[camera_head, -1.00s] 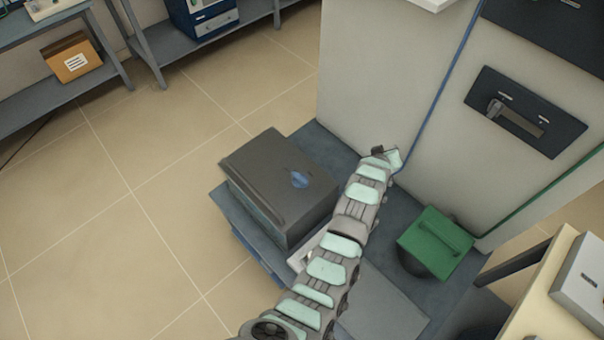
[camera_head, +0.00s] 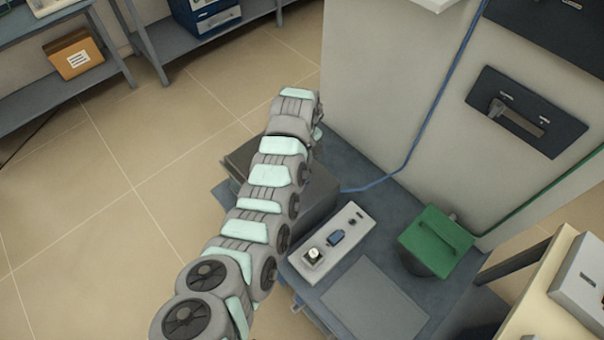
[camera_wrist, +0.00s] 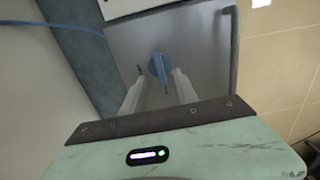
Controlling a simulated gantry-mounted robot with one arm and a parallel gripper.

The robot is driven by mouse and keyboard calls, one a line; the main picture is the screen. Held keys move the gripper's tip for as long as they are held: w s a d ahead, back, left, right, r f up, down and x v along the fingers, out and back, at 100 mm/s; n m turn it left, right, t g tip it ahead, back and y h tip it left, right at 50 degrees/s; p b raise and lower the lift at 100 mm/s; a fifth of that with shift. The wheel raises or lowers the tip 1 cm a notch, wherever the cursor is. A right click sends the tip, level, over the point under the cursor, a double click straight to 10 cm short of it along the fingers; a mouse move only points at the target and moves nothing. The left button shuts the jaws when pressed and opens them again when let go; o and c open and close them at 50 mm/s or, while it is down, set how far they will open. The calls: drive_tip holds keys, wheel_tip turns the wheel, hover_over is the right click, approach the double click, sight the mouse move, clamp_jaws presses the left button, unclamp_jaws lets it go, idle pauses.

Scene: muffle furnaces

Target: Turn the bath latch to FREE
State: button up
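A blue turn-piece (camera_wrist: 158,68), which looks like the bath latch, sits on the grey lid of the bath box (camera_wrist: 205,40) in the wrist view. Its markings are too small to read. My gripper (camera_wrist: 157,84) is open above the lid, with its two pale fingers apart and the blue piece showing between and just beyond them. I cannot tell whether they touch it. In the head view my arm covers the latch and much of the dark bath box (camera_head: 318,207); the fingers are hidden there.
A white control box (camera_head: 345,228) with a knob and blue switch stands beside the bath. A green-lidded container (camera_head: 437,240) is further right. A blue cable (camera_head: 430,112) runs down the pale cabinet (camera_head: 385,60). A dark slotted panel (camera_head: 535,140) is on the cabinet. Open floor lies left.

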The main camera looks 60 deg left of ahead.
drive_tip(key=shift+f+b, duration=0.8)
drive_tip(key=shift+f, duration=2.6)
clamp_jaws()
